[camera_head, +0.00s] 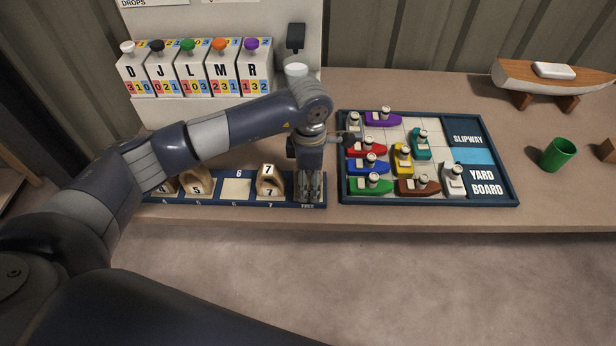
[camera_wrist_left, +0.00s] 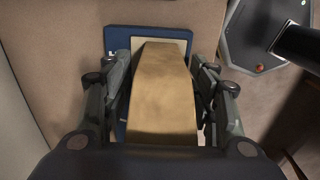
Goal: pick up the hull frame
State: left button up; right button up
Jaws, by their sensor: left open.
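A wooden hull frame (camera_wrist_left: 162,100) stands between the two fingers of my left gripper (camera_head: 309,188) in the left wrist view. The fingers are open, one on each side of it; I cannot tell whether they touch it. In the head view the gripper points down over the right end of the blue rack (camera_head: 221,203) and hides most of what stands there. Another arched wooden frame (camera_head: 270,182) marked 7 stands just left of the gripper. Slot 6 (camera_head: 237,188) is empty. A further frame (camera_head: 197,181) stands at slot 5, partly behind my arm. My right gripper is not seen.
The yard board (camera_head: 430,199) with several coloured toy boats lies close right of the gripper. A row of lettered blocks (camera_head: 193,73) with coloured knobs stands behind my arm. A green cup (camera_head: 557,154) and a model boat (camera_head: 548,80) stand at the right.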

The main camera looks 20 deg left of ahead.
pick_arm(q)
jog(key=shift+f, duration=0.25)
grip_shut()
jog(key=shift+r, duration=0.1)
jog(key=shift+r+b, duration=0.35)
jog(key=shift+r, duration=0.1)
notch_tip(320, 180, up, 2)
jog(key=shift+w+r+b, duration=0.1)
jog(key=shift+r+b, duration=0.05)
jog(key=shift+b, duration=0.35)
jog(key=s+d+r+b, duration=0.1)
jog(key=s+d, duration=0.3)
jog(key=s, duration=0.3)
jog(key=s+d+b, duration=0.2)
jog(key=s+d, duration=0.2)
jog(key=s, duration=0.3)
jog(key=shift+r, duration=0.35)
jog(key=shift+d, duration=0.1)
